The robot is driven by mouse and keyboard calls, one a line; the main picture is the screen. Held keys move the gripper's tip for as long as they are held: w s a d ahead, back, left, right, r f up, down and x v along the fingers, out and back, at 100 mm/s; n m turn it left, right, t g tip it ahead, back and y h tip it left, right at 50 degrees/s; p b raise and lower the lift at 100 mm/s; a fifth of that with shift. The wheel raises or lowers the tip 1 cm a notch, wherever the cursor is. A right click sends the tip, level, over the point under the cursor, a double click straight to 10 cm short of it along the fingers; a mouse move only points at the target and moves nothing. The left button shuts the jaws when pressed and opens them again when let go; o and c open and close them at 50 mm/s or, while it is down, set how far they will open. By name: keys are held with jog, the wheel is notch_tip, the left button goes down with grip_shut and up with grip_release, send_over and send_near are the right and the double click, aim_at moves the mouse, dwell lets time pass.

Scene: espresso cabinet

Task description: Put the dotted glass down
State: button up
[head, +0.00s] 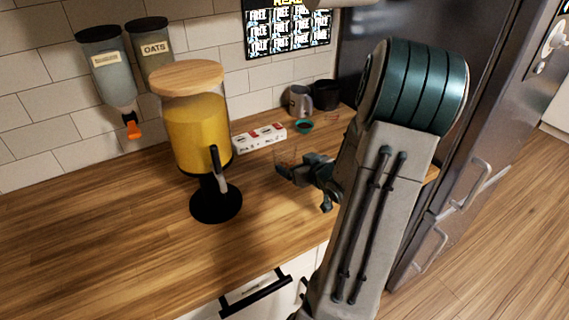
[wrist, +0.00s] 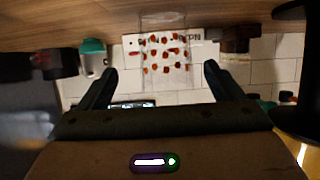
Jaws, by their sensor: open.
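The dotted glass (wrist: 166,52), clear with rows of red dots, shows in the wrist view, which looks upside down with the counter at the top. It appears to stand on the wooden counter. My gripper (wrist: 160,72) is open, with one finger on each side of the glass and a visible gap at both sides. In the head view the glass (head: 287,157) is faint, just beyond my gripper (head: 298,172) and partly hidden by it. Contact between its base and the counter is hard to make out.
A yellow drink dispenser (head: 197,125) stands left of my gripper. A white lettered box (head: 260,138) lies behind the glass. A teal bowl (head: 304,126), a metal jug (head: 300,103) and a black pot (head: 326,95) stand farther back. The front counter (head: 130,250) is clear.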

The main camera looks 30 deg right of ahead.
aim_at(290, 161)
jog(key=x, duration=0.5)
jog(key=shift+w+a+r+p, duration=0.15)
jog(key=shift+w+a+p, duration=0.15)
jog(key=shift+a+p, duration=0.1)
jog(key=shift+w+f, duration=0.3)
jog(key=shift+w, duration=0.25)
jog(key=shift+d, duration=0.1)
jog(key=c, duration=1.3)
jog(key=shift+r, duration=0.1)
